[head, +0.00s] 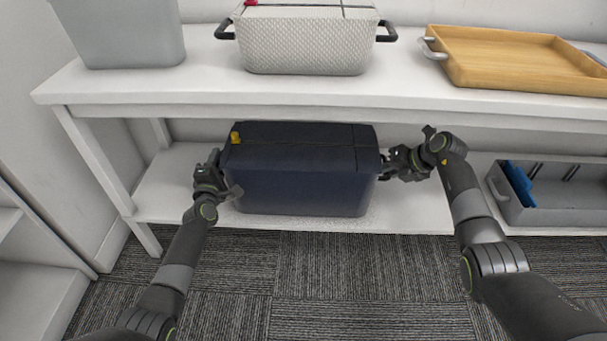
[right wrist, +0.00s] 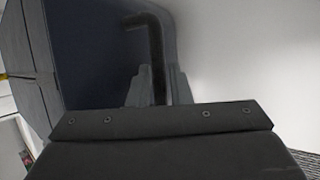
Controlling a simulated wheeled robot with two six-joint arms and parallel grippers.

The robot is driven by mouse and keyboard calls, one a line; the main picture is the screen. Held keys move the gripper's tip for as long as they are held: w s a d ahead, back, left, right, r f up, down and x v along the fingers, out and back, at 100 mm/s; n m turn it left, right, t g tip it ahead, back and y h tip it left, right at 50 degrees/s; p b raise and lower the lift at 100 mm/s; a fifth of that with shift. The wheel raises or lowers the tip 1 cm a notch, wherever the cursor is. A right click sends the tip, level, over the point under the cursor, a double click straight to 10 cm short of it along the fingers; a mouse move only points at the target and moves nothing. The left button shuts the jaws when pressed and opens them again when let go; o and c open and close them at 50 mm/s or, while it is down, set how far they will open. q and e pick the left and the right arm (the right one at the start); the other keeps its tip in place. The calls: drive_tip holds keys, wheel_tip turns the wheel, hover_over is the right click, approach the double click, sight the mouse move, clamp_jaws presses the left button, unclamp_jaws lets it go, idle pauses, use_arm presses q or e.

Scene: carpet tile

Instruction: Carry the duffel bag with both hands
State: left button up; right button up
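The duffel bag (head: 300,178) is dark navy and box-shaped, with a small yellow tag at its top left corner. It rests on the lower white shelf. My left gripper (head: 226,176) is at the bag's left end, its fingers spread apart; the handle on that end is hidden. My right gripper (head: 386,167) is at the right end. In the right wrist view, the bag's dark side (right wrist: 95,50) shows at left, and its black bent handle (right wrist: 156,55) runs between the gripper's two grey fingers (right wrist: 158,92), which sit close against it.
The upper shelf (head: 220,90) overhangs the bag and carries a grey bin (head: 125,35), a white woven basket (head: 305,45) and a wooden tray (head: 515,60). A grey crate (head: 560,212) stands at right on the lower shelf. The carpet (head: 330,285) in front is clear.

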use_arm(q)
drive_tip(key=c, duration=0.3)
use_arm(e)
drive_tip(key=c, duration=0.4)
use_arm(q)
clamp_jaws()
drive_tip(key=shift+r, duration=0.1)
use_arm(e)
drive_tip(key=shift+r, duration=0.1)
